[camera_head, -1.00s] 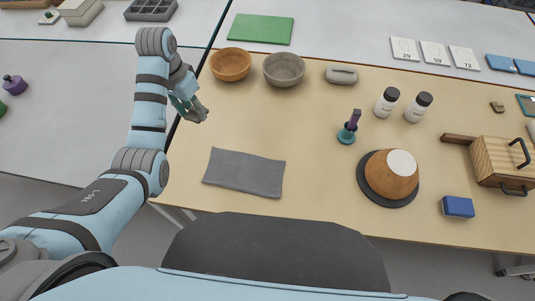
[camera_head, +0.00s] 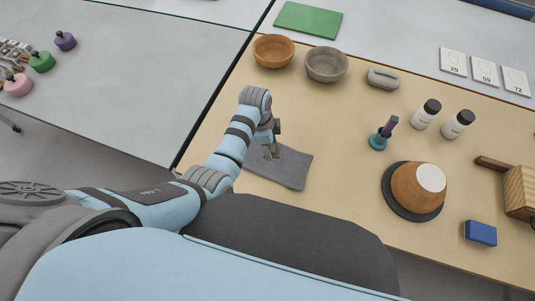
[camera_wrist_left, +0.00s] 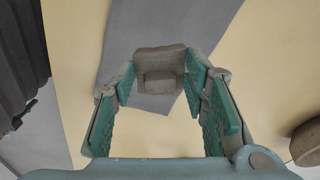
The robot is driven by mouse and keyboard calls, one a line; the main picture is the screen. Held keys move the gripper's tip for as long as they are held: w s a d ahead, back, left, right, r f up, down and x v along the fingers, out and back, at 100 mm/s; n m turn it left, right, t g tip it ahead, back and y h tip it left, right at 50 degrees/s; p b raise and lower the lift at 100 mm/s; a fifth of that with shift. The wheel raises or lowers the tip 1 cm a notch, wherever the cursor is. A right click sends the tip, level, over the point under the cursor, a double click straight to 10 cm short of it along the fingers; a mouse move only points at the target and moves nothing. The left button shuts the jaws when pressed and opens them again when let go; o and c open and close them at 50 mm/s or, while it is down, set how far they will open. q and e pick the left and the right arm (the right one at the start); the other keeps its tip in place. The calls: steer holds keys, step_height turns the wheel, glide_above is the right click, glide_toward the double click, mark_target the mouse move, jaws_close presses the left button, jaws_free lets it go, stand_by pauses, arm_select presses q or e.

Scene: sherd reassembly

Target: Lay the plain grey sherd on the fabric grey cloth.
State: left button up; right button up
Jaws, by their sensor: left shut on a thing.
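The grey cloth (camera_head: 292,172) lies flat near the table's front left edge, partly hidden by my left arm; in the left wrist view it is the grey sheet (camera_wrist_left: 135,35) beyond the fingers. My left gripper (camera_head: 270,152) is over the cloth, pointing down. In the left wrist view, my left gripper (camera_wrist_left: 160,82) is shut on the plain grey sherd (camera_wrist_left: 161,57), a small brownish-grey piece held between the fingertips with the cloth behind it. I cannot tell the exact gap between sherd and cloth. My right gripper is out of view.
A wooden bowl (camera_head: 273,50) and a grey bowl (camera_head: 326,64) stand behind. An upturned orange bowl with a pale patch (camera_head: 418,188) sits on a dark disc to the right, near a teal-based tool (camera_head: 382,137) and a blue block (camera_head: 480,233).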

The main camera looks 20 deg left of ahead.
arm_select(q)
step_height(320, 180, down, 4)
steer(key=shift+d+f+b, duration=0.1)
steer(key=shift+b, duration=0.65)
steer(key=shift+f, duration=0.45)
steer(key=o, duration=1.1)
steer(key=shift+o, duration=0.2)
step_height(320, 180, up, 13)
steer(key=a+p, duration=0.1)
steer(key=p, duration=0.3)
steer(key=shift+s+a, duration=0.25)
steer(key=shift+a, duration=0.05)
